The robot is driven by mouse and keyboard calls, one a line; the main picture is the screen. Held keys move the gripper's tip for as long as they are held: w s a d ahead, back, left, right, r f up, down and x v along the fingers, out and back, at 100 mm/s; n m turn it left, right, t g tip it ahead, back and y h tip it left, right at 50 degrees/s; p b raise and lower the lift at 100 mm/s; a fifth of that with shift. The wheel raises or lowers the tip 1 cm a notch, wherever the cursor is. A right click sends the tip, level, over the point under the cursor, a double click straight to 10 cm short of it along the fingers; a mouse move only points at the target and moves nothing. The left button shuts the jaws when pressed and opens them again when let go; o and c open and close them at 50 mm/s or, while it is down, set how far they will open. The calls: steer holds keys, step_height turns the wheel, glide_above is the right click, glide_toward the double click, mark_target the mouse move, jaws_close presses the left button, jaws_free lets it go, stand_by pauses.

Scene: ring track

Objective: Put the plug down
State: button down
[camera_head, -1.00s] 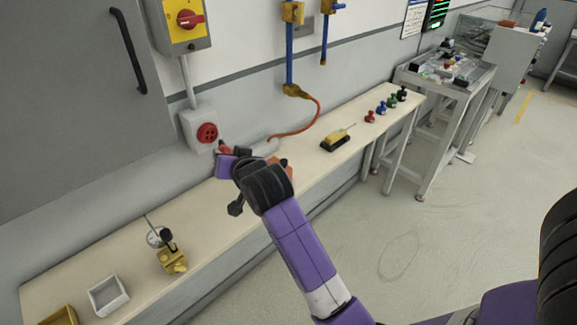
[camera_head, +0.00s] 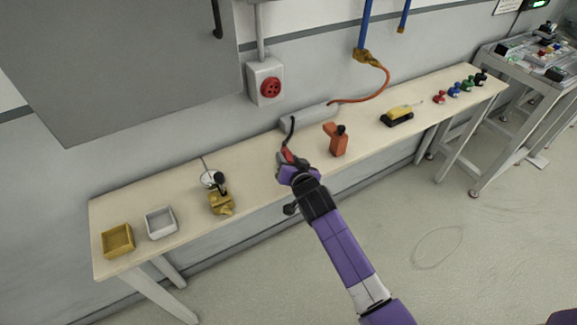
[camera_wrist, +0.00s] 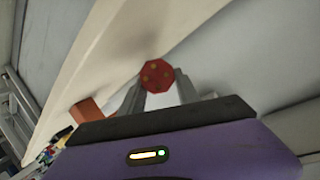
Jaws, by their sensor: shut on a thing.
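The red plug (camera_head: 288,156) is between the fingers of my gripper (camera_head: 290,167) in the head view, with a dark cable rising behind it. In the wrist view the plug (camera_wrist: 157,75) shows its round red face with small pins, between the two grey fingertips of my gripper (camera_wrist: 158,85). My gripper is shut on it over the wooden bench (camera_head: 262,180). I cannot tell whether the plug touches the bench top.
A red wall socket (camera_head: 270,87) is behind. A grey block (camera_head: 310,117) and an orange tool (camera_head: 337,139) stand close by. A brass gauge stand (camera_head: 220,200), white tray (camera_head: 161,223) and yellow tray (camera_head: 118,240) are left. Bench between gauge and gripper is clear.

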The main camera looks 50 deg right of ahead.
steer(key=shift+f, duration=1.45)
steer(key=shift+f, duration=0.15)
steer(key=c, duration=0.9)
jaws_free()
